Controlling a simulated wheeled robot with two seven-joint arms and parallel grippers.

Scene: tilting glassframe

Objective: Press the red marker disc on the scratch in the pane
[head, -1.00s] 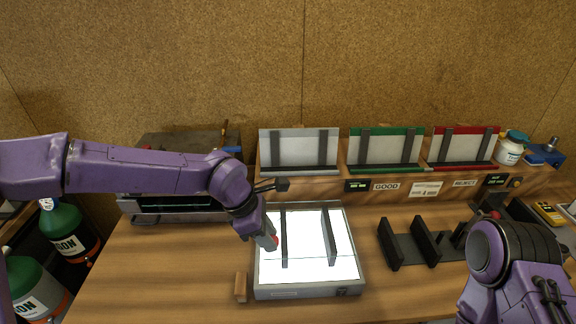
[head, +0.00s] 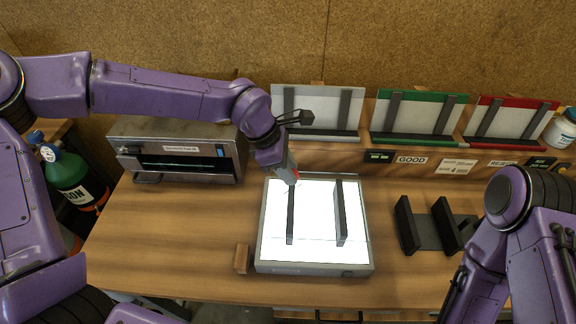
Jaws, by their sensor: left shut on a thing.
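My left gripper (head: 286,175) is shut on the red marker disc (head: 296,174), of which only a small red edge shows. It is above the back edge of the glowing light box (head: 314,268), near the top of the left dark bar (head: 291,220). I cannot tell whether the disc touches anything. The pane is hard to make out against the white glow; a thin line across the lower part of the box may be its edge. A faint mark by the disc may be the scratch, but I cannot be sure. My right arm is at the right; its gripper is out of view.
Behind the box stand a grey rack (head: 318,110), a green rack (head: 418,115) and a red rack (head: 510,118). A dark slotted stand (head: 428,228) is right of the box, a wooden block (head: 242,258) left of it. A grey oven-like unit (head: 180,150) stands back left.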

